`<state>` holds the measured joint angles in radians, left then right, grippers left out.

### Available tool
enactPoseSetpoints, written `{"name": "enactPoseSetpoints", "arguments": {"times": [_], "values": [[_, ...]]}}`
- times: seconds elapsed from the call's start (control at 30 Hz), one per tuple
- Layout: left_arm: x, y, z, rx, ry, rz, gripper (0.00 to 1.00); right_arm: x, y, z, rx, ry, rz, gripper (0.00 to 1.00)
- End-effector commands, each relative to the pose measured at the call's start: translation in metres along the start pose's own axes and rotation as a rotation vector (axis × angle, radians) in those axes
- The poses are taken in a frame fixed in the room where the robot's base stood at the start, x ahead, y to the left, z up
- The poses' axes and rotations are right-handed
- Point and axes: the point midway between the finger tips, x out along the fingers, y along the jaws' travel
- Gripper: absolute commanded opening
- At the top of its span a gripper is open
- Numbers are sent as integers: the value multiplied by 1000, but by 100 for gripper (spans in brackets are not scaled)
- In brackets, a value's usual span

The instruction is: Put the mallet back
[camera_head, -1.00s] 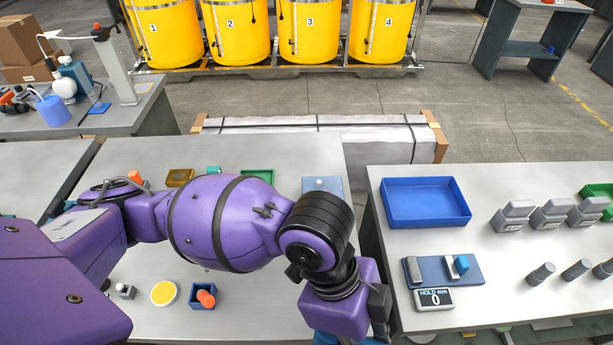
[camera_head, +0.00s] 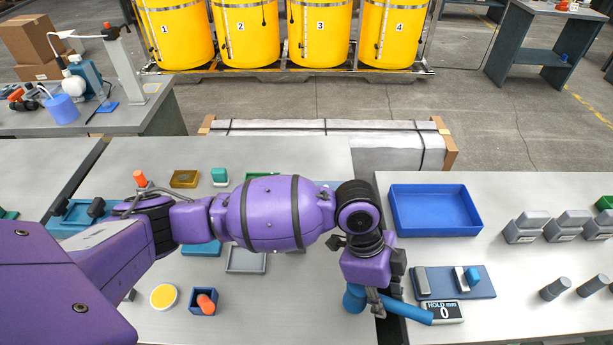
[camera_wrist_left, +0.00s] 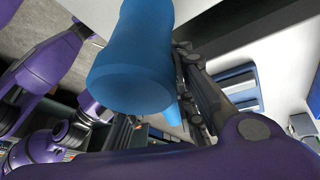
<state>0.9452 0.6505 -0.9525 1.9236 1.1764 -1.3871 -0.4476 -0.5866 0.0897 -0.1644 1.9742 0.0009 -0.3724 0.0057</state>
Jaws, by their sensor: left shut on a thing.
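The blue mallet (camera_head: 413,311) is held in my left gripper (camera_head: 376,303), which is shut on it. In the head view its thick head lies left of the fingers and its handle points right, toward the small display. The mallet hangs over the gap between the two tables, and its handle end overlaps the right table's edge. In the left wrist view the blue mallet (camera_wrist_left: 135,60) fills the upper middle, close to the camera. My left arm covers part of the left table.
A blue tray (camera_head: 435,229), a gauge block (camera_head: 455,282) and a display (camera_head: 446,312) are on the right table. Grey weights (camera_head: 525,229) stand farther right. The left table holds a yellow disc (camera_head: 164,297), a dark blue box (camera_head: 203,309) and a grey tray (camera_head: 245,268).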

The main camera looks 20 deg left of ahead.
Motion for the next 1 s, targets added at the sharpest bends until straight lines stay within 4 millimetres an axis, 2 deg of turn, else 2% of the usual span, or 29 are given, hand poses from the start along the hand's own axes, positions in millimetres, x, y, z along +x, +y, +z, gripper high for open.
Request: {"name": "enactPoseSetpoints", "arguments": {"times": [0.13,0.5,0.53,0.67,1.0], "values": [[18,-3,7,1,0,0,0,1,-2,0,3,0,-1,45],[21,-4,9,3,-1,-2,0,2,-6,-1,15,3,-2,45],[21,-3,9,2,-2,-2,26,2,-6,-1,15,3,-3,45],[21,-3,9,2,-2,-2,43,2,-5,-1,13,3,-3,45],[19,-3,8,3,-2,-3,43,1,-3,-1,5,3,-2,45]]}}
